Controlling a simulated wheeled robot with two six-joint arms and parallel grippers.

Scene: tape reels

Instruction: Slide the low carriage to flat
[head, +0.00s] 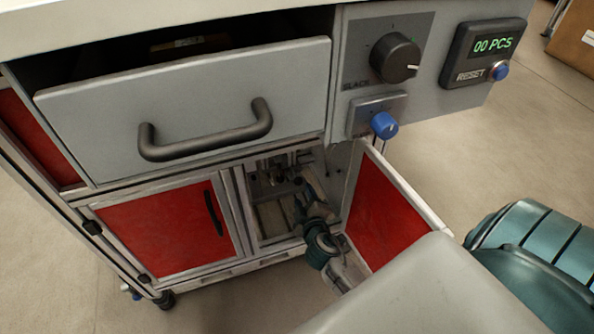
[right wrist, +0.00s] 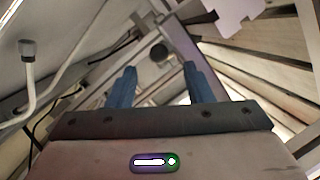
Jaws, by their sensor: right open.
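My right arm reaches through the open right-hand door into the cabinet below the drawer. My right gripper (head: 304,196) is small and dark there in the head view. In the right wrist view its two blue fingers (right wrist: 160,72) stand apart with nothing clearly held between them. A dark round knob (right wrist: 160,53) shows beyond and between the fingertips, beside a grey metal bar (right wrist: 182,50). I cannot tell whether this knob belongs to the low carriage. No carriage marking or "flat" label is readable. My left gripper is out of view.
The open red door (head: 385,210) stands right of my arm; the left red door (head: 165,228) is shut. The drawer (head: 190,105) above is partly open. A black dial (head: 395,58), a blue knob (head: 384,125) and a "00 PCS" counter (head: 487,48) sit upper right.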

